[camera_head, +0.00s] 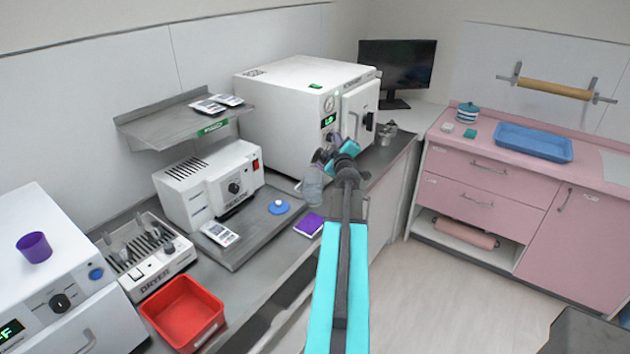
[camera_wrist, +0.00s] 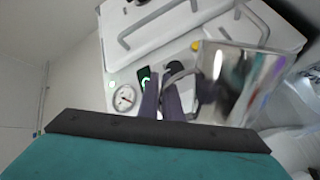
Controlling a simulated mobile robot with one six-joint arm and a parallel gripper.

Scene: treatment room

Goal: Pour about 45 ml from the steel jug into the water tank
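The steel jug (camera_wrist: 238,82) is shiny and fills the right of the wrist view, its handle beside my purple fingers. It looks tilted, with its wide rim towards the top of that view. My gripper (camera_wrist: 162,95) appears closed on the jug's handle. In the head view my gripper (camera_head: 333,148) is in front of the white steriliser, above the counter's front edge. The jug shows there only as a small dark grey shape. A clear vessel (camera_head: 312,187), probably the water tank, is just below it. Any liquid or stream cannot be made out.
The white steriliser (camera_head: 290,105) stands close behind my gripper, its gauge and door facing it. A purple pad (camera_head: 309,225), a blue round item (camera_head: 279,206) and a red bin (camera_head: 182,312) are on the left counter. Small metal containers (camera_head: 388,130) stand beyond the gripper.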

